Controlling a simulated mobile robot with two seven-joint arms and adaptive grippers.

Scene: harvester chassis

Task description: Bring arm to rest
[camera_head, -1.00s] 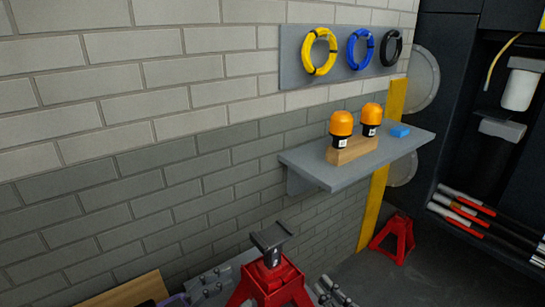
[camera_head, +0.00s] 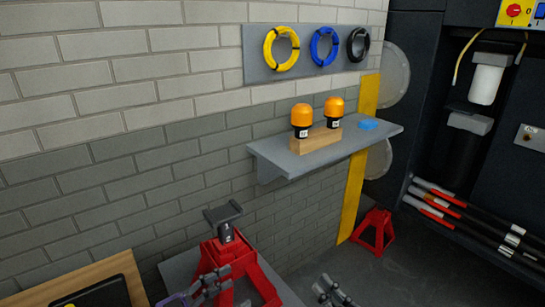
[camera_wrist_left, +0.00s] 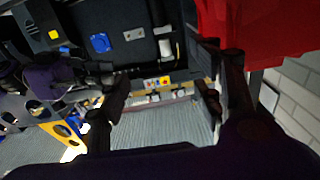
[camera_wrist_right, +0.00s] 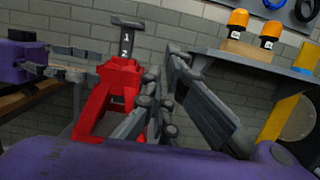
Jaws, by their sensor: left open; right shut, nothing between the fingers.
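My left gripper (camera_head: 207,286) is at the bottom of the head view, in front of a red jack stand. It is open and empty; in the left wrist view (camera_wrist_left: 163,92) its dark fingers stand wide apart. My right gripper (camera_head: 335,292) is at the bottom centre, right of the stand. It is shut and empty; its grey fingers also show in the right wrist view (camera_wrist_right: 165,75). The left gripper shows at the left of that view, beside the stand.
The red jack stand (camera_head: 255,278) stands close to both grippers. A grey wall shelf (camera_head: 280,160) holds two orange-capped items on a wooden block and a blue block (camera_head: 368,124). Another red stand (camera_head: 374,232) is on the floor. A wooden surface (camera_head: 40,280) is at lower left.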

